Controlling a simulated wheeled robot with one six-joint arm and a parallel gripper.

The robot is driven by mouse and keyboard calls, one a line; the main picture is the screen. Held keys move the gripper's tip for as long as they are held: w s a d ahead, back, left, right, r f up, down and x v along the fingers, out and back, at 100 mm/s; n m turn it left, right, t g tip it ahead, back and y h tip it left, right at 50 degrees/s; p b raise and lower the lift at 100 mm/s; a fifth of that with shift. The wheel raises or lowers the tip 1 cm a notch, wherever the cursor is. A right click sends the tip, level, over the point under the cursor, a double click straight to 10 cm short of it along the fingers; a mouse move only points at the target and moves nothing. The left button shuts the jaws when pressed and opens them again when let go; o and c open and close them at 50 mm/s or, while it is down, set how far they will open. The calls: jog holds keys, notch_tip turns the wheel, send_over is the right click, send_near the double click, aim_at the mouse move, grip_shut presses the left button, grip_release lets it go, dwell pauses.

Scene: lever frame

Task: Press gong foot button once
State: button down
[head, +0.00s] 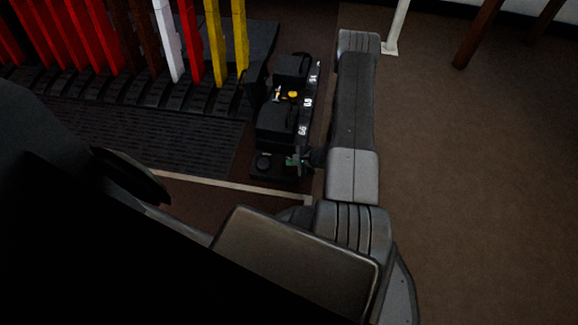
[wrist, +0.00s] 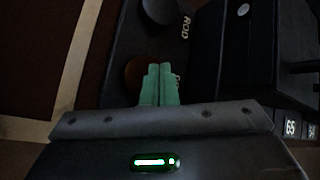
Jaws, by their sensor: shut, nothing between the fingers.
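My gripper (wrist: 159,68) has two green fingers pressed side by side, with nothing between them. In the wrist view, a brown round button (wrist: 137,70) on a black plate lies just left of the fingertips and is partly hidden by them. I cannot tell whether the fingers touch it. A dark round button (wrist: 160,8) is further up, near a label ending in "ROD". No gong lettering is readable. In the head view, my gripper (head: 293,161) is low at the near end of the black instrument unit, right of a dark round button (head: 263,162).
A row of red, brown, white and yellow levers (head: 170,45) stands at the left. Black boxes (head: 276,122) with white numbers rise beside my gripper. A pale floor strip (head: 230,186) runs in front.

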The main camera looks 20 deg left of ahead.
aim_at(292, 168)
jog(key=shift+r+p, duration=1.1)
jog(key=shift+r, duration=1.45)
jog(key=shift+f, duration=0.1)
notch_tip(292, 168, down, 3)
jog(key=shift+f+b, duration=0.1)
jog(key=shift+b, duration=1.65)
notch_tip(292, 168, up, 7)
jog(key=p, duration=0.3)
